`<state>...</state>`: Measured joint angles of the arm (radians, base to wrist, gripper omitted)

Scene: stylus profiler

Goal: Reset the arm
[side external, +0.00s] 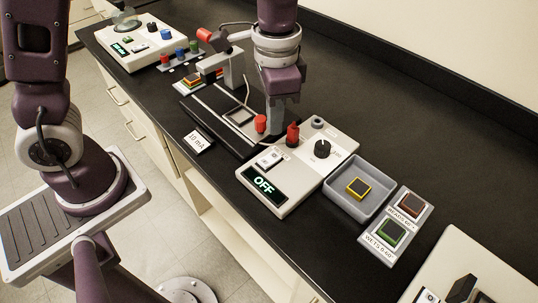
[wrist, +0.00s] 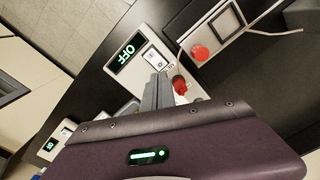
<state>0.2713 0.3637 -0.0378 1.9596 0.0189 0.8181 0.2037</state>
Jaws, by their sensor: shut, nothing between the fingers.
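My gripper (side external: 274,118) points down over the back edge of a white control box (side external: 300,170), near its upright red part (side external: 292,134). In the wrist view my gripper (wrist: 158,92) has its narrow fingers together with nothing between them. The red part (wrist: 180,86) shows just right of the fingers; I cannot tell whether they touch. The box's display (wrist: 127,53) reads OFF, beside a white rocker switch (wrist: 153,58). A black-and-grey stage unit (side external: 235,117) stands behind, with a red button (side external: 260,123), also in the wrist view (wrist: 199,53). A jointed arm with a red end (side external: 206,35) rises behind it.
A grey tray (side external: 370,203) holds a yellow-edged dark chip (side external: 357,188). A labelled holder (side external: 398,226) has brown and green squares. Another console (side external: 133,45) stands at the far left. Bare bench runs along the back.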

